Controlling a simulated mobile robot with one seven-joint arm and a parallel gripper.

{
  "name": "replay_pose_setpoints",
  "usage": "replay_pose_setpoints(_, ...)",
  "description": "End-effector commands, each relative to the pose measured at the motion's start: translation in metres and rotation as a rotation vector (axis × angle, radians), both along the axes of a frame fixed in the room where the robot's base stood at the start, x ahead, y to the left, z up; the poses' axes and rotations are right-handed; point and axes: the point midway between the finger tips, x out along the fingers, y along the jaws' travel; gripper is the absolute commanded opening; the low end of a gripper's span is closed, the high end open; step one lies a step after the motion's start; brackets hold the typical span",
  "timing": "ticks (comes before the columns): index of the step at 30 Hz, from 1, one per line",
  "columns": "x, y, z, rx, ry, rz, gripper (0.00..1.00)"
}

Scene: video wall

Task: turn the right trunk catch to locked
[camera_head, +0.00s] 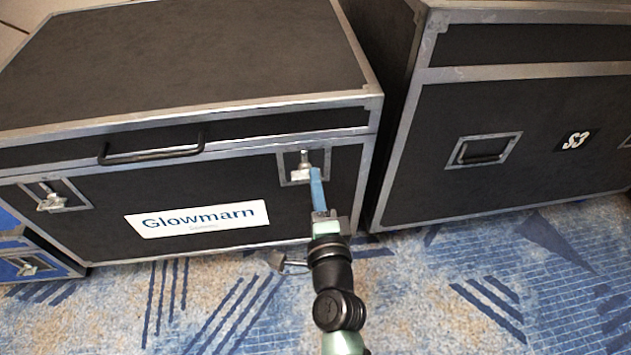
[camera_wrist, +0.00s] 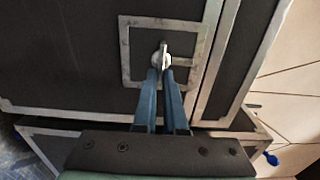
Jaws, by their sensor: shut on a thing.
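The black trunk (camera_head: 110,205) with metal edges and a "Glowmarn" label stands at the left with its lid (camera_head: 190,50) down. Its right catch (camera_head: 301,167) sits in a square metal plate on the front; the wrist view shows the catch's round, pale knob (camera_wrist: 161,60) with a narrow upright tab. My gripper (camera_head: 314,176) has two blue fingers, which reach up to the right catch from the front. In the wrist view the fingertips (camera_wrist: 161,70) are close together on the catch's lower part and hide some of it. The left catch (camera_head: 50,201) is untouched.
A second black case (camera_head: 500,160) marked S3 stands close at the right, with a narrow gap between the two. A lid handle (camera_head: 152,150) sticks out above the label. A blue case (camera_head: 35,262) is at the lower left. Patterned carpet (camera_head: 450,290) lies open in front.

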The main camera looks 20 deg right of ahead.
Motion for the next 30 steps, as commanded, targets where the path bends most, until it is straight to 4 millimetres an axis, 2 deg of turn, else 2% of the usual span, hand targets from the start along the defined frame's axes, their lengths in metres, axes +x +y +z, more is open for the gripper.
replay_pose_setpoints(11,-0.001,0.0,-0.001,0.008,0.0,0.0,0.0)
replay_pose_setpoints(12,-0.001,0.0,-0.001,0.008,0.0,0.0,0.14)
replay_pose_setpoints(16,0.0,0.0,-0.001,0.007,0.0,0.0,0.38)
replay_pose_setpoints(26,-0.001,0.0,0.0,0.005,0.0,0.0,0.39)
replay_pose_setpoints(30,-0.012,0.003,-0.001,0.005,0.001,0.0,0.39)
